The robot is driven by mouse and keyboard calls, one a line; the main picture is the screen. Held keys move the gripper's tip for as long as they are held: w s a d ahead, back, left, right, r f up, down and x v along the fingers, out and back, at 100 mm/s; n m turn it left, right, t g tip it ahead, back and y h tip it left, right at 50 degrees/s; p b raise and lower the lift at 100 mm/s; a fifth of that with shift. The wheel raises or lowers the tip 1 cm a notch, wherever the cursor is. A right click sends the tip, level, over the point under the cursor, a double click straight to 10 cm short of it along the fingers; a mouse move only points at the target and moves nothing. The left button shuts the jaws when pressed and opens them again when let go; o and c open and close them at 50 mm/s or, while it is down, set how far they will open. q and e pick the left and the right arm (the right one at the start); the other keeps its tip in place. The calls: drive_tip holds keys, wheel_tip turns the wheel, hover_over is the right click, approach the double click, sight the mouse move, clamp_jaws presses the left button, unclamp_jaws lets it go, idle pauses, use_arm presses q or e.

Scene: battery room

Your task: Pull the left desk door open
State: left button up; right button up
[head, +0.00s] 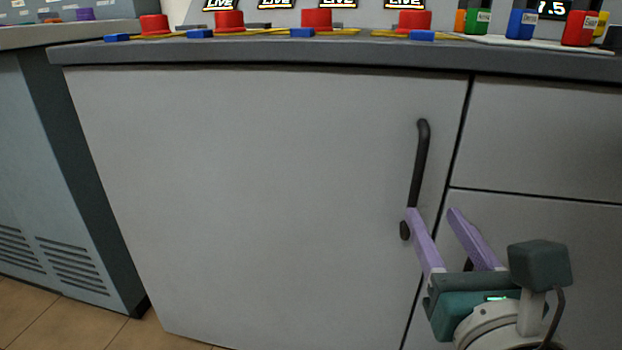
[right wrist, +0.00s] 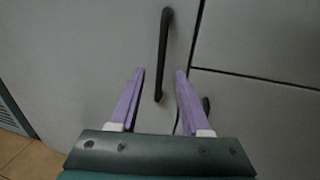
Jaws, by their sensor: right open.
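The left desk door (head: 250,190) is a large light grey panel and is shut. Its black vertical bar handle (head: 420,160) sits near the door's right edge. My right gripper (head: 432,210) has purple fingers and is open at the lower end of the handle; its left finger covers part of the handle. In the right wrist view the handle (right wrist: 165,60) comes down to between the two spread fingertips of the gripper (right wrist: 160,75). I cannot tell whether a finger touches it. My left gripper is not in view.
The grey desk top (head: 300,52) overhangs the door and carries red cylinders (head: 316,19) and blue blocks (head: 301,33). Drawer fronts (head: 550,140) are right of the door. A blue-grey vented cabinet (head: 70,200) stands at the left. Tan floor tiles (head: 60,320) show at lower left.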

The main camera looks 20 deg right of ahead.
sight(417, 186)
drive_tip(key=b+x, duration=0.1)
drive_tip(key=x, duration=0.8)
drive_tip(key=shift+w+d+b, duration=0.15)
drive_tip(key=shift+d+b, duration=0.05)
drive_tip(key=shift+b, duration=0.2)
drive_tip(key=shift+c, duration=0.4)
clamp_jaws()
idle(0.5)
